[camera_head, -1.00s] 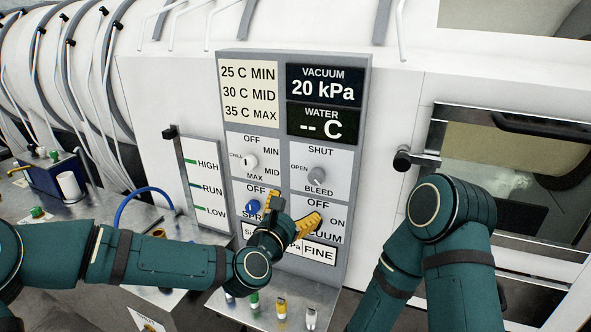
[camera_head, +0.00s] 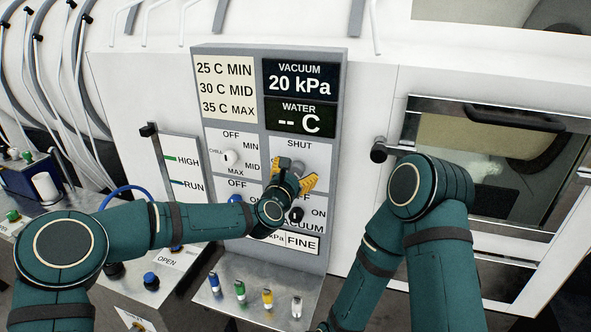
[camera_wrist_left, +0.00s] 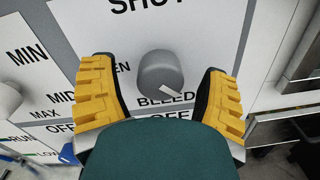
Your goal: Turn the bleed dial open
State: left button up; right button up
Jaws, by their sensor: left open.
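The bleed dial is a grey round knob (camera_wrist_left: 160,72) on a white plate marked SHUT, OPEN and BLEED. In the left wrist view its pale pointer mark is turned to the lower right, towards BLEED. My left gripper (camera_wrist_left: 160,92) is open, with one yellow finger on each side of the dial and visible gaps between. In the head view my left gripper (camera_head: 292,178) is in front of the bleed plate and mostly hides the dial. My right arm shows in the head view, but its gripper does not.
The control panel (camera_head: 256,52) has a chill dial (camera_head: 229,158) left of the bleed plate and a black vacuum knob (camera_head: 296,214) below it. The screen (camera_head: 299,76) reads 20 kPa. A shelf (camera_head: 255,300) with several coloured pegs juts out below.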

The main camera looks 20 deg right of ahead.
pick_arm(q)
jog(key=shift+w+d, duration=0.1)
jog(key=shift+w, duration=0.05)
jog(key=c, duration=1.2)
jog(key=shift+c, duration=0.2)
